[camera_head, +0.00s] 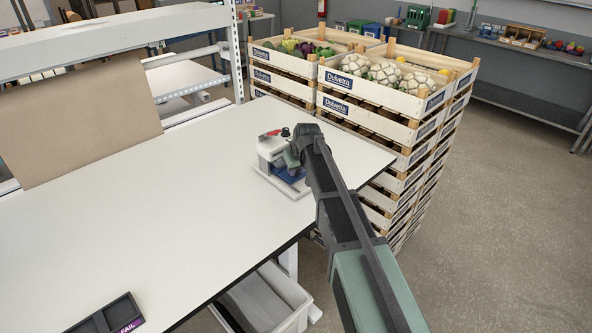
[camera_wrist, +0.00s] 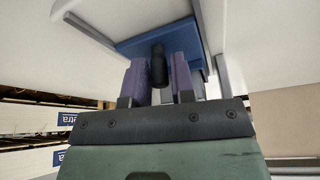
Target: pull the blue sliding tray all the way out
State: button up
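The blue sliding tray (camera_wrist: 130,46) shows in the wrist view, with a black knob (camera_wrist: 158,66) on its near side. In the head view, a small white device (camera_head: 270,150) with a red and a black part on top stands near the table's right corner. A bit of the blue tray (camera_head: 288,174) shows low on the device's front. My arm comes from the lower right and hides part of the device and the knob.
The white table (camera_head: 150,210) is mostly bare, with a dark tray marked FAIL (camera_head: 108,318) at its front edge. Tall stacks of wooden crates (camera_head: 400,130) with vegetables stand close behind and right of the device. A white bin (camera_head: 265,300) is below the table's front edge.

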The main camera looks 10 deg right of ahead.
grip_shut()
jog(key=s+d, duration=0.1)
jog(key=s, duration=0.2)
jog(key=s+d, duration=0.2)
jog(key=s, duration=0.1)
jog(key=s+d, duration=0.2)
jog(key=s, duration=0.1)
jog(key=shift+d, duration=0.1)
jog(key=shift+f, duration=0.1)
jog(key=shift+o, duration=2)
grip_release()
jog(key=shift+d, duration=0.15)
jog(key=p+v, duration=1)
jog(key=v, duration=0.1)
